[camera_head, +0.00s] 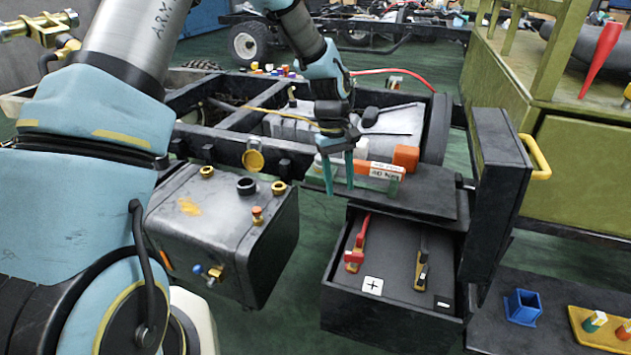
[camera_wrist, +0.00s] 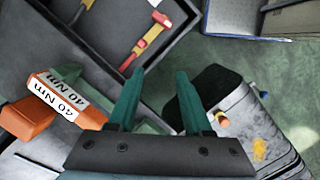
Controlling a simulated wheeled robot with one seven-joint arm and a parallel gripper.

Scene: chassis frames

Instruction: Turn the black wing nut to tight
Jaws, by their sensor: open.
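I cannot make out the black wing nut for certain. A black clamp (camera_head: 422,265) lies in the open black battery box (camera_head: 335,300), close to a minus label (camera_head: 443,303). A red clamp (camera_head: 356,245) lies to its left, near a plus label (camera_head: 372,286). The red clamp also shows in the wrist view (camera_wrist: 148,40). My gripper (camera_head: 340,190) is open and empty, its teal fingers pointing down, above and to the left of the box in the head view. In the wrist view my gripper (camera_wrist: 158,75) has clear space between its fingertips.
An orange tool marked 40 Nm (camera_head: 375,169) lies beside my gripper; it also shows in the wrist view (camera_wrist: 68,98). A grey tank (camera_head: 215,225) with brass fittings stands to the left. A blue holder (camera_head: 522,307) and a yellow tray (camera_head: 583,341) sit at lower right.

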